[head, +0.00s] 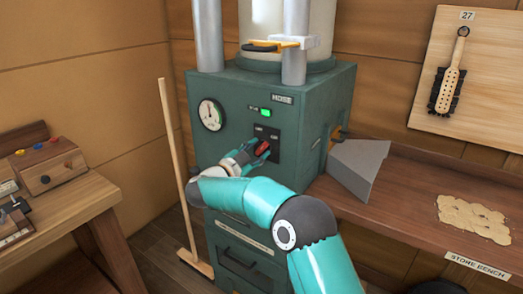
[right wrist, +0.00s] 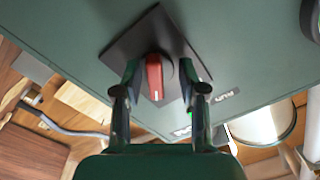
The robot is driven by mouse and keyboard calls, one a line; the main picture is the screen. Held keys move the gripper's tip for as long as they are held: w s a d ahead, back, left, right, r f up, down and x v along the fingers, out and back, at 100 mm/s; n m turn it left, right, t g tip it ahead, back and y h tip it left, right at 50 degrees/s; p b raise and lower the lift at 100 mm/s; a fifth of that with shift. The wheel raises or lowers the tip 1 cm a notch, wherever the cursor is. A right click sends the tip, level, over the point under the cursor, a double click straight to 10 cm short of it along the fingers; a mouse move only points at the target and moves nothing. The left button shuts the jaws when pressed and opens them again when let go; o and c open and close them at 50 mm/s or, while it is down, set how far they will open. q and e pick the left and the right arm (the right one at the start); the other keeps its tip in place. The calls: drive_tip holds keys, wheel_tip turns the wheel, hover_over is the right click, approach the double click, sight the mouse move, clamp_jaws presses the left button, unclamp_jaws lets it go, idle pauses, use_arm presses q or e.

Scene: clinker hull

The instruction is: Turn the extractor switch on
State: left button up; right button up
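The extractor (head: 225,90) is a dark green cabinet in the middle of the head view. Its switch (head: 263,147) is a red handle on a black plate on the front face. In the right wrist view the red switch (right wrist: 155,78) sits on its black plate (right wrist: 130,45), with a pale mark at one end. My right gripper (head: 256,150) is at the plate. Its fingers (right wrist: 160,75) stand apart on either side of the red handle, the left one close to it, with a gap at the right one. My left gripper is not in view.
A green light (head: 266,112) and a round gauge (head: 210,114) are on the cabinet front. A broom (head: 171,150) stands at its left. A grey chute (head: 357,163) juts out at the right above the store bench (head: 400,205). A workbench (head: 75,205) is at the left.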

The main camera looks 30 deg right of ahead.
drive_tip(key=shift+s, duration=0.1)
drive_tip(key=v, duration=1.2)
drive_tip(key=shift+d, duration=0.2)
